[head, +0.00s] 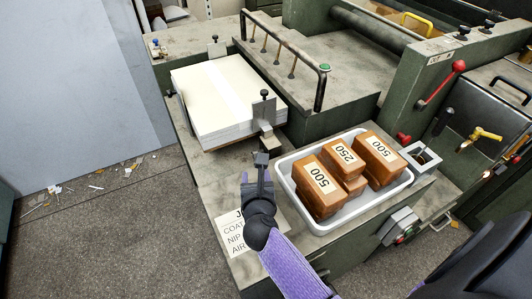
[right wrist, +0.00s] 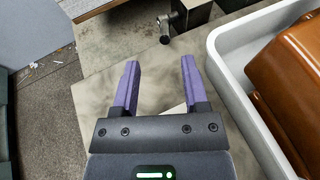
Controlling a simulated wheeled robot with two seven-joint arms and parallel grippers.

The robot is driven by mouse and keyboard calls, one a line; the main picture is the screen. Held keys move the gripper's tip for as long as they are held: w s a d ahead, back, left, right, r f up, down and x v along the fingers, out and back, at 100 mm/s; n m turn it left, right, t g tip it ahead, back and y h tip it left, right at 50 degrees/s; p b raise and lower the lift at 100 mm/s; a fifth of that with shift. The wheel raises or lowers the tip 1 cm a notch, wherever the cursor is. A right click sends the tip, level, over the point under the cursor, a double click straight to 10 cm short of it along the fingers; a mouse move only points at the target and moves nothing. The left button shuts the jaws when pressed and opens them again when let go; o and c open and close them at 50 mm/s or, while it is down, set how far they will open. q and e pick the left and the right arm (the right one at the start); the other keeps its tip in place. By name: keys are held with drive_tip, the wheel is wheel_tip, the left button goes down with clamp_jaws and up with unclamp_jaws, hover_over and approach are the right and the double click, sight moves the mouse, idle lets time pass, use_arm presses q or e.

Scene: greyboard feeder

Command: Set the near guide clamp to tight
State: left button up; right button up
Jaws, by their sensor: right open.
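The near guide clamp (head: 266,122) is a grey metal bracket with a dark knob on top, at the near right corner of the paper stack (head: 222,92). In the right wrist view the clamp (right wrist: 190,14) shows at the top, with a short dark lever end (right wrist: 165,30) beside it. My right gripper (head: 258,174) is just on the near side of the clamp. In the right wrist view its purple fingers (right wrist: 160,66) are apart with nothing between them; the lever end lies beyond the tips, apart from them. My left gripper is not in view.
A white tray (head: 342,226) with brown weights marked 500 and 250 stands close to the right of the gripper. A printed label (head: 232,232) lies on the bench to its left. A black rail (head: 288,45) rises behind the clamp. A red-knobbed lever (head: 440,84) is at the right.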

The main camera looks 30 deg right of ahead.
drive_tip(key=w+f+b, duration=0.1)
drive_tip(key=w+d+f+b, duration=0.1)
drive_tip(key=shift+d+f+m+g, duration=0.2)
drive_tip(key=shift+f+m+g, duration=0.1)
drive_tip(key=shift+f, duration=0.05)
drive_tip(key=b+x, duration=0.3)
drive_tip(key=x, duration=0.2)
drive_tip(key=shift+w+d, duration=0.1)
drive_tip(key=shift+w, duration=0.25)
drive_tip(key=shift+w+d, duration=0.15)
drive_tip(key=shift+w, duration=0.15)
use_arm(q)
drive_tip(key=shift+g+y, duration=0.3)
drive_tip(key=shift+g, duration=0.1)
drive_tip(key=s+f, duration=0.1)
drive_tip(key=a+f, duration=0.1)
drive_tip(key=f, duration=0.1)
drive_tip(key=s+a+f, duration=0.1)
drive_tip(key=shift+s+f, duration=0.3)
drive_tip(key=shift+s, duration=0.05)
use_arm(e)
drive_tip(key=shift+c, duration=0.8)
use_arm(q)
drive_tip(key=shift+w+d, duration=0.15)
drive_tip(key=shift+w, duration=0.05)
use_arm(e)
clamp_jaws()
